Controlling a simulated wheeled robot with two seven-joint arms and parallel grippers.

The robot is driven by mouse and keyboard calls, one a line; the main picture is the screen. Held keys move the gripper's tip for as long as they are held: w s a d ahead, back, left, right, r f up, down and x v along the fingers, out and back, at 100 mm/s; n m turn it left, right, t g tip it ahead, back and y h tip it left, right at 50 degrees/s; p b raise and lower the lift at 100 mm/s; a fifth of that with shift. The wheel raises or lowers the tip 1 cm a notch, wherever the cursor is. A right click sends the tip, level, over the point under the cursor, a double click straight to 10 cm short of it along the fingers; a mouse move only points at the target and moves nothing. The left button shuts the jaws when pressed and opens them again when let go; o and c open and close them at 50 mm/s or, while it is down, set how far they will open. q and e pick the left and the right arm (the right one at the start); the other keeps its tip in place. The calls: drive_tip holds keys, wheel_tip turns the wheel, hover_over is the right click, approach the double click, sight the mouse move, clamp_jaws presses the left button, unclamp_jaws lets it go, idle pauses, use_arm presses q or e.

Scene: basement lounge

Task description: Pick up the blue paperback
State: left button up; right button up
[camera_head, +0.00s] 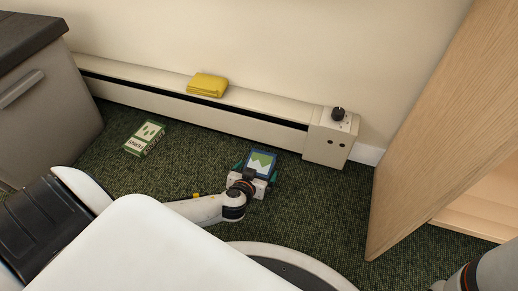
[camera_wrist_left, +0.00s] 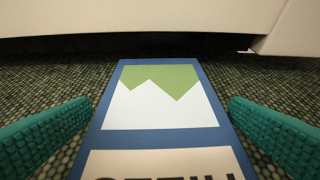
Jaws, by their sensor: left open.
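The blue paperback (camera_head: 262,160) lies on the dark green carpet in front of the baseboard heater. Its cover has a green and white mountain picture. In the left wrist view the paperback (camera_wrist_left: 160,135) fills the middle, with part of a title cut off at the bottom edge. My left gripper (camera_head: 257,172) is open over the paperback. In the left wrist view its teal ridged fingers (camera_wrist_left: 160,130) stand on either side of the book, with a gap on each side. My right gripper is not in view; only part of my right arm shows at the lower right.
A wooden panel (camera_head: 425,125) stands at the right.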

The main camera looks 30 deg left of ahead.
use_arm(q)
drive_tip(key=c, duration=1)
drive_tip(key=shift+r, duration=0.1)
drive_tip(key=shift+c, duration=0.2)
